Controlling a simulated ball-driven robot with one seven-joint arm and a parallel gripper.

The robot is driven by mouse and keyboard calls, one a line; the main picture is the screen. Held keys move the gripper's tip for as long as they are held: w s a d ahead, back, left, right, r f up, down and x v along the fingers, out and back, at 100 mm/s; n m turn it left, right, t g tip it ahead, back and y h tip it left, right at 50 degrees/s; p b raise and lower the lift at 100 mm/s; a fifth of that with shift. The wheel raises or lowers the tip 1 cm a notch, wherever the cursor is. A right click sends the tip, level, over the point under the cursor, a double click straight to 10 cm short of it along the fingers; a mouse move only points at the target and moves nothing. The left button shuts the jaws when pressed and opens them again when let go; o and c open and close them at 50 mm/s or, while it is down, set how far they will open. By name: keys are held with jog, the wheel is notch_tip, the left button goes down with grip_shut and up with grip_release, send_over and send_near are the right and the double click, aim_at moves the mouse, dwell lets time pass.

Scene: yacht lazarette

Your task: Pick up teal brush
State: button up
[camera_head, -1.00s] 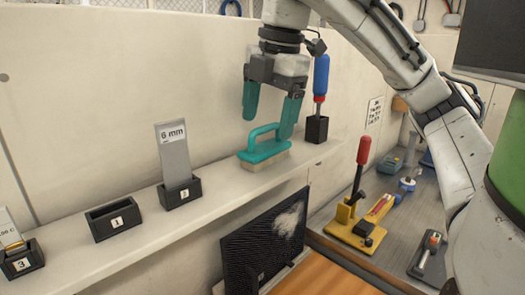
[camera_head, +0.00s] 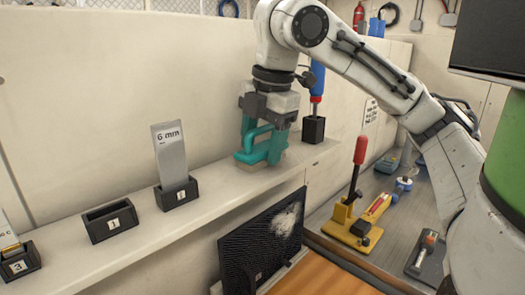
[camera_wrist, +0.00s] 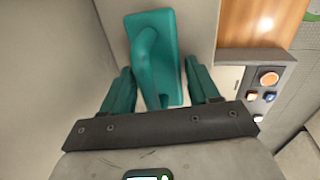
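The teal brush (camera_head: 246,157) sits on the white shelf, its arched handle facing up and pale bristles below. It also shows in the wrist view (camera_wrist: 168,38), with the handle running lengthwise toward my gripper. My gripper (camera_head: 263,152) is lowered over the brush, its teal fingers pointing down. In the wrist view my gripper (camera_wrist: 163,85) is open, with one finger on each side of the handle and visible gaps between. The fingers and brush are of similar colour, so their overlap in the head view is hard to separate.
On the shelf (camera_head: 135,225) stand a holder with a 6 mm plate (camera_head: 170,152), an empty black holder (camera_head: 110,221) and a blue-handled tool (camera_head: 317,85) close right of my gripper. A dark textured panel (camera_head: 250,245) stands below. The wall (camera_head: 110,90) is close behind.

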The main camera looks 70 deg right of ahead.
aim_at(261, 128)
jog(key=c, duration=0.8)
jog(key=shift+r, duration=0.35)
grip_shut()
notch_tip(261, 128, up, 2)
jog(key=shift+r, duration=0.15)
jog(key=s+a+r, duration=0.2)
jog(key=s+r, duration=0.3)
jog(key=s, duration=0.1)
jog(key=s+a+r, duration=0.2)
jog(key=s+r, duration=0.3)
jog(key=s, duration=0.2)
jog(key=shift+a, duration=0.4)
jog(key=shift+s, duration=0.1)
